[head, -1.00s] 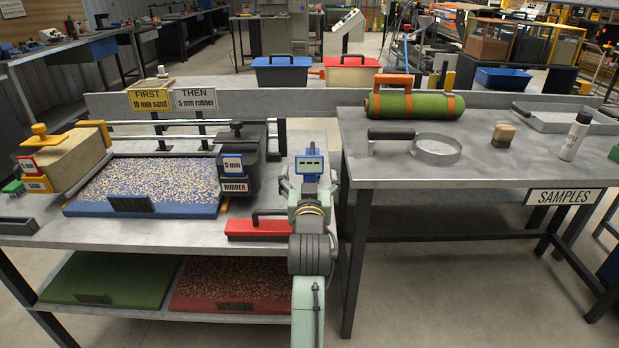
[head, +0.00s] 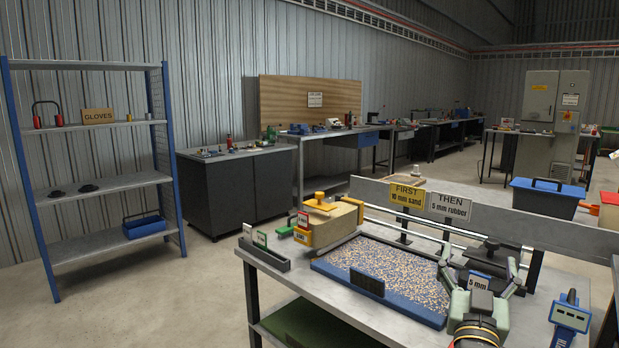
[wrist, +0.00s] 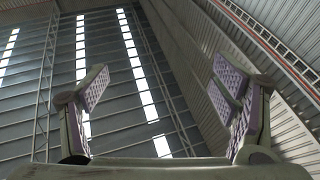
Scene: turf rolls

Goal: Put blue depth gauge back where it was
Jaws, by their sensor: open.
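The blue depth gauge (head: 569,318) has a small display and a dark upper part. In the head view it is at the lower right, by the right end of the work table (head: 420,325). It is apart from my gripper (head: 479,266), to its right. My gripper is open, its fingers pointing up. In the wrist view the fingers (wrist: 165,95) are spread with nothing between them and only the roof and wall beyond. What the gauge's lower end touches is hard to see.
A blue tray of granules (head: 345,258), a yellow-trimmed sand box (head: 325,228) and a dark rubber hopper with a 5 mm label (head: 480,283) crowd the table. The hopper is partly behind my gripper. A blue-posted shelf (head: 100,190) stands left, with open floor between.

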